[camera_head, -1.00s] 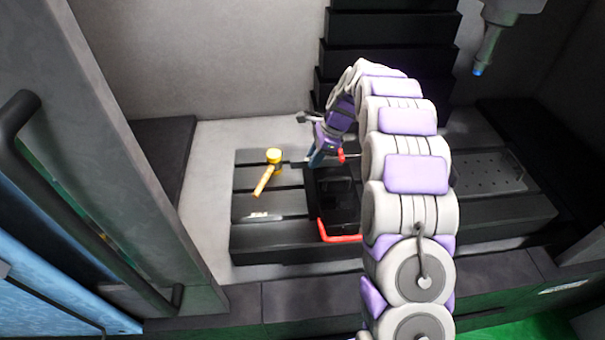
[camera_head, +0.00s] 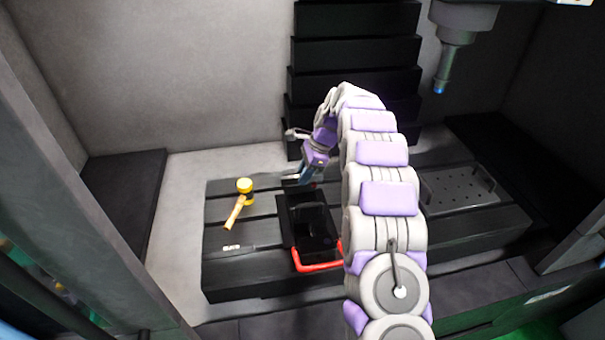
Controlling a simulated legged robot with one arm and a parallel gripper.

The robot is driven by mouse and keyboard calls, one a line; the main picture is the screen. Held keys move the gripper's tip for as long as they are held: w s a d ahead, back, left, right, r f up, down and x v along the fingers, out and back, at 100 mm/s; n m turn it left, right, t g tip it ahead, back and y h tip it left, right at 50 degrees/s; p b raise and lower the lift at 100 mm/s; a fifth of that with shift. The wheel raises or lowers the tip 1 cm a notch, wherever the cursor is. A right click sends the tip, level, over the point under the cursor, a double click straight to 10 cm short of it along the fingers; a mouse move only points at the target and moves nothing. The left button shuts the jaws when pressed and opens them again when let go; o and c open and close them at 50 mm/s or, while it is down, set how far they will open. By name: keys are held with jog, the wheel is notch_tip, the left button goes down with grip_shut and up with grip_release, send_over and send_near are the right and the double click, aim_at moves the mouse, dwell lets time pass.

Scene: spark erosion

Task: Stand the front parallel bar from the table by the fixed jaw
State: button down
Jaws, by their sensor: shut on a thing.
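My gripper (camera_head: 304,180) points down at the far end of a black open box-like fixture (camera_head: 296,243) on the table. It is shut on a small thin pale piece (camera_head: 291,177), seemingly a parallel bar, partly hidden by the fingers. The fixture has a red handle (camera_head: 318,266) at its near end, and a bit of red shows beside my fingertips. I cannot make out the fixed jaw. A thin dark strip with a pale marking (camera_head: 238,248), perhaps another bar, lies flat on the slotted table (camera_head: 225,275), left of the fixture.
A yellow mallet (camera_head: 239,205) lies left of the fixture. A perforated plate (camera_head: 459,188) is at the table's right. A spindle head (camera_head: 455,50) hangs at upper right. A black stepped column (camera_head: 350,50) stands behind my arm. Grey side walls bound the space.

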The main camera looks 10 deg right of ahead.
jog(key=shift+d+f+b, duration=0.1)
jog(key=shift+f+b, duration=0.4)
jog(key=shift+f, duration=0.25)
jog(key=shift+f+b, duration=0.7)
jog(key=shift+f, duration=0.15)
jog(key=shift+a+f+p, duration=0.2)
jog(key=shift+f+p, duration=0.2)
jog(key=shift+f, duration=0.05)
jog(key=shift+f+p, duration=0.35)
jog(key=shift+f, duration=1.25)
jog(key=c, duration=0.9)
grip_release()
jog(key=shift+d+r, duration=0.1)
jog(key=shift+w+r, duration=0.1)
jog(key=shift+r, duration=0.05)
